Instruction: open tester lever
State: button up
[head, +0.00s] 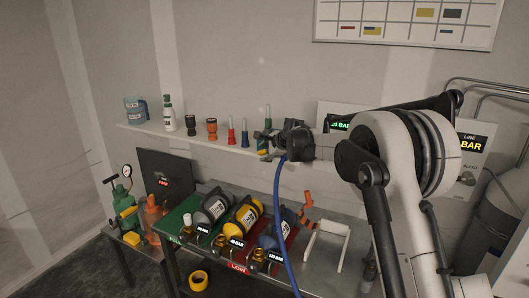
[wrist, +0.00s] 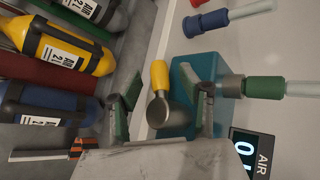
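The tester appears to be the teal block (wrist: 203,68) in the wrist view, with a yellow-handled lever (wrist: 160,74) on a round metal pivot. My gripper (wrist: 167,98) is open, with one finger to each side of the lever. No finger clearly touches it. A green-collared clear tube (wrist: 264,87) points away from a grey fitting beside the teal block. In the head view my gripper (head: 264,139) is at the shelf's right part, and it mostly hides the tester there.
The shelf (head: 160,133) holds a mug, a bottle and several coloured pieces to the left. Below, a bench carries grey, yellow (head: 243,217) and blue cylinders. A blue hose (head: 278,200) hangs from my arm's end past them. A lit display (wrist: 252,153) is near the tester.

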grip_shut()
jog(key=shift+f, duration=0.1)
dwell(0.3)
jog(key=shift+f+n+g+h+b, duration=0.25)
jog(key=shift+g+h, duration=0.1)
jog(key=shift+h, duration=0.25)
jog(key=shift+f+n+g+h+b, duration=0.1)
jog(key=shift+n+g+h+b, duration=0.1)
jog(key=shift+g+h, duration=0.3)
jog(key=shift+s+d+f+n+g+h, duration=0.1)
jog(key=shift+d+f+n+g+h, duration=0.1)
jog(key=shift+h, duration=0.45)
jog(key=shift+s+d+f+n+g+h, duration=0.1)
jog(key=shift+d+g+h, duration=0.05)
jog(key=shift+h, duration=0.5)
